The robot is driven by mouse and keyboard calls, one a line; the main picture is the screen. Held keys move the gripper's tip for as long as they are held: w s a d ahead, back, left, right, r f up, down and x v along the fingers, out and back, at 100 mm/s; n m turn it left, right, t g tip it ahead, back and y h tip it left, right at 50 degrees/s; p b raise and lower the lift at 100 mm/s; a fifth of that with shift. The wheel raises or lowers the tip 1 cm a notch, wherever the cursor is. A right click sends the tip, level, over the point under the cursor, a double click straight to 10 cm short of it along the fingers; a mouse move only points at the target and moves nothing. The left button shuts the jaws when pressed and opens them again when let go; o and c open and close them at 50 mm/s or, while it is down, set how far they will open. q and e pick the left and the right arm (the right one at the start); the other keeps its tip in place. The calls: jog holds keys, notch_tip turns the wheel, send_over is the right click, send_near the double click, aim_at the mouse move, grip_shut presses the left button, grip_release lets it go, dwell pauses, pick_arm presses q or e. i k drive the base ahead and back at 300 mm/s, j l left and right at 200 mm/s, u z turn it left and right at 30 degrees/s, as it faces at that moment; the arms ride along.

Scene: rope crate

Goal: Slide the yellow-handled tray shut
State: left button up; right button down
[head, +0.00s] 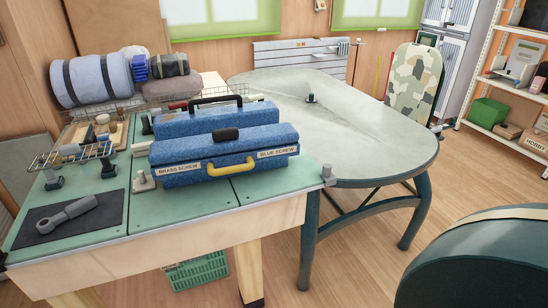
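A speckled blue toolbox (168,126) stands on the green-topped workbench, with a black carry handle at its back. In front of it is a long blue tray (214,173) with a yellow handle (231,166) on its front face. The tray's front bears the labels "BRASS SCREW" and "BLUE SCREW". A blue top piece with a black knob (226,134) lies over the tray's back side, so its inside is hidden. The tray sticks out toward me from the rear body; I cannot tell how far. Neither of my grippers is in view.
A dark mat (70,221) with a grey wrench (66,215) lies at the bench's front left. Several clamps and a wire rack (72,156) stand left of the box. A grey-topped table (370,125) adjoins at right, mostly clear. A dark rounded object (480,265) fills the lower right.

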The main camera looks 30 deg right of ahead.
aim_at(220, 166)
jog(key=z, duration=0.8)
